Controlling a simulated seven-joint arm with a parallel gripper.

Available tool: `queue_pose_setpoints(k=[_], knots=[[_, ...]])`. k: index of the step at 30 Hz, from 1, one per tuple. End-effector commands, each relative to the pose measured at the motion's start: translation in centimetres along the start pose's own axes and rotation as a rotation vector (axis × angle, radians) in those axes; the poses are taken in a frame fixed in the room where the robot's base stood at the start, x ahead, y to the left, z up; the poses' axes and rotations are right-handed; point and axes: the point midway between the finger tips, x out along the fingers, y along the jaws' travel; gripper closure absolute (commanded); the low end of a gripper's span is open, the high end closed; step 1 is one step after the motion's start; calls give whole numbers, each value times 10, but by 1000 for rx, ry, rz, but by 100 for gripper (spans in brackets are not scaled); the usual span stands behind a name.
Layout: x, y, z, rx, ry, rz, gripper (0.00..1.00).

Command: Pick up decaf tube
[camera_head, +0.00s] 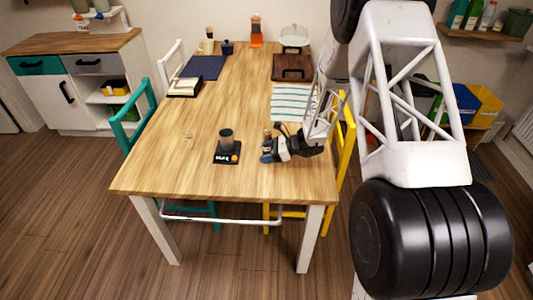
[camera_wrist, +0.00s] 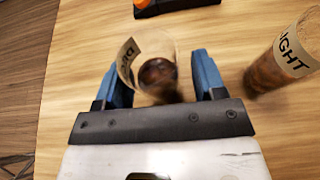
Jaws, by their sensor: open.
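The decaf tube (camera_wrist: 148,52) is a clear tube with a tan label and dark contents at its bottom. In the wrist view it stands between the two blue fingers of my open gripper (camera_wrist: 157,72). The letters on its label are only partly readable. I cannot tell whether a finger touches it. In the head view my gripper (camera_head: 266,153) is low over the table's near right part, pointing left, and I cannot make out the decaf tube there.
A black scale (camera_head: 227,158) with a dark cup (camera_head: 226,137) on it stands left of my gripper. A striped cloth (camera_head: 292,102) and a brown tray (camera_head: 293,68) lie farther back. The near left of the wooden table (camera_head: 165,170) is mostly clear.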

Motion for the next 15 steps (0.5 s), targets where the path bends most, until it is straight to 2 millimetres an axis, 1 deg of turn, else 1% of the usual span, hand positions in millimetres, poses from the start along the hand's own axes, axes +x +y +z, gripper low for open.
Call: queue_pose_setpoints(k=[11,12,15], knots=[[0,0,0,0,0,0,36],[0,0,0,0,0,0,39],[0,0,0,0,0,0,55]])
